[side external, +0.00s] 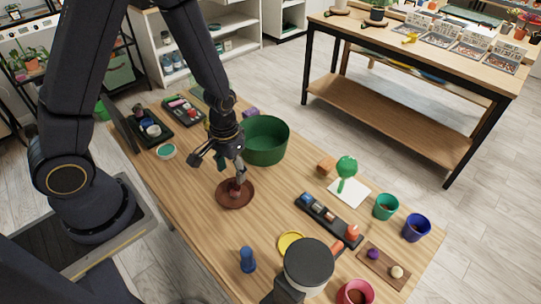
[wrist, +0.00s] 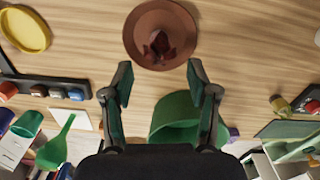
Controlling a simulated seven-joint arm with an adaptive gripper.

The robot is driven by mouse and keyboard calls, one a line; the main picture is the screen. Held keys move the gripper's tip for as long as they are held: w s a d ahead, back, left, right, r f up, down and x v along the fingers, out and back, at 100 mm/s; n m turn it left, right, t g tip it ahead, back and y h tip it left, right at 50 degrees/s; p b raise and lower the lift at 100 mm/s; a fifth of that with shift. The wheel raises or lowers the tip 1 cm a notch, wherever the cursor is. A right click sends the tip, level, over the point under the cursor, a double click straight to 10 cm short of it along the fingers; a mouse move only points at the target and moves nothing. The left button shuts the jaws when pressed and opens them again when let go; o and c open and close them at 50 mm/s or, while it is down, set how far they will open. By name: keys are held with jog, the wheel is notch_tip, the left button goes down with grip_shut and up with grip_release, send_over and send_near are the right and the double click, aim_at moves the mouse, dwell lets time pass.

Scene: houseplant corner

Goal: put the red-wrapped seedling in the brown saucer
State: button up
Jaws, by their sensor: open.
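The brown saucer (side external: 222,202) lies on the wooden table below my gripper (side external: 217,167). In the wrist view the saucer (wrist: 138,22) is at the top middle. The red-wrapped seedling (side external: 237,189) is inside the saucer, near its middle, and seems to stand upright. In the wrist view it is a dark red, pointed shape (wrist: 158,47). My gripper (wrist: 160,78) is open, with its fingers spread wide and nothing between them. The seedling lies beyond the fingertips, apart from them. Its lower part is hard to make out.
A large green tub (side external: 265,141) stands close behind my gripper. A black tray (side external: 328,218) with small items, a green scoop (side external: 346,168), a yellow saucer (side external: 291,244) and a blue peg-like object (side external: 247,260) are to the right and front. Bare table surrounds the brown saucer.

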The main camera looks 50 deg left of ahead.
jog(key=w+r+t, duration=0.3)
jog(key=r+t, duration=0.3)
jog(key=r, duration=1.5)
jog(key=s+a+r+m, duration=0.1)
jog(key=s+r, duration=0.5)
jog(key=s, duration=0.6)
jog(key=shift+m, duration=0.4)
